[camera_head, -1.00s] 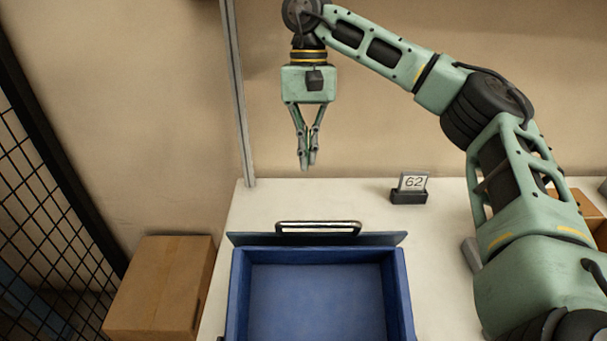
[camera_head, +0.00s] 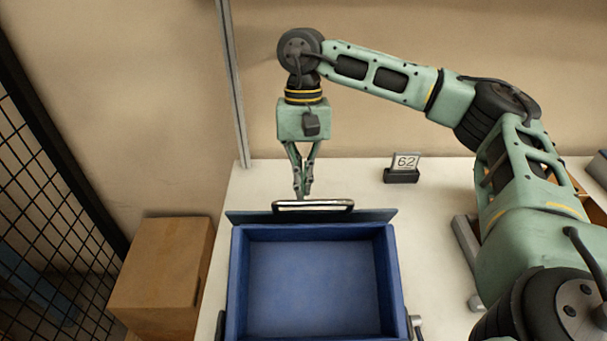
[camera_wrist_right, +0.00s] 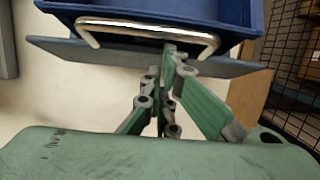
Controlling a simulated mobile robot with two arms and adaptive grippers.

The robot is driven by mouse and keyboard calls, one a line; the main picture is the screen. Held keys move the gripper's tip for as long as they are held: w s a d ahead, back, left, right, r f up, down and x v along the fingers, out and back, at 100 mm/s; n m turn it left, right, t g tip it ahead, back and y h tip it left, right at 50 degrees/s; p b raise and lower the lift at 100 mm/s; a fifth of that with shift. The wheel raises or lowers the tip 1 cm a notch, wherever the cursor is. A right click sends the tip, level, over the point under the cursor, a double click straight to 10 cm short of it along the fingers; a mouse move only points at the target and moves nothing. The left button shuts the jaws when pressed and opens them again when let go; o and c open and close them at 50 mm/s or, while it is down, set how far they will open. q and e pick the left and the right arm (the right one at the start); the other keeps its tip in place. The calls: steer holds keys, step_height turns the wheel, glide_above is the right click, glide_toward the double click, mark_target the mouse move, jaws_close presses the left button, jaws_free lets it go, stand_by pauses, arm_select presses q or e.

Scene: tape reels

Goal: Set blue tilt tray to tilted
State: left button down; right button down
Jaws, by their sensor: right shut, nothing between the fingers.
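The blue tilt tray (camera_head: 240,285) stands on the white table in the head view, its empty inside visible from above. A dark back panel (camera_head: 380,215) with a metal handle bar (camera_head: 335,206) runs along its far edge. My left gripper is not in view.
A number card "62" in a black holder (camera_head: 401,176) stands on the white table (camera_head: 440,240) behind the tray to the right. A cardboard box (camera_head: 160,270) is at left, near a black mesh fence (camera_head: 50,190). A grey post (camera_head: 233,90) rises behind the table.

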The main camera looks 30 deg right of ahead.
steer(key=shift+s+a+r+b, duration=0.4)
steer(key=shift+s+r+b, duration=0.1)
steer(key=shift+s, duration=0.1)
steer(key=shift+s+a+r+t, duration=0.2)
steer(key=shift+s+r+t, duration=0.2)
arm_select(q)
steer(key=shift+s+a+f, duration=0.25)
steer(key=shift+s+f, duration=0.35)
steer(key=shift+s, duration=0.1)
arm_select(e)
steer(key=shift+w, duration=0.1)
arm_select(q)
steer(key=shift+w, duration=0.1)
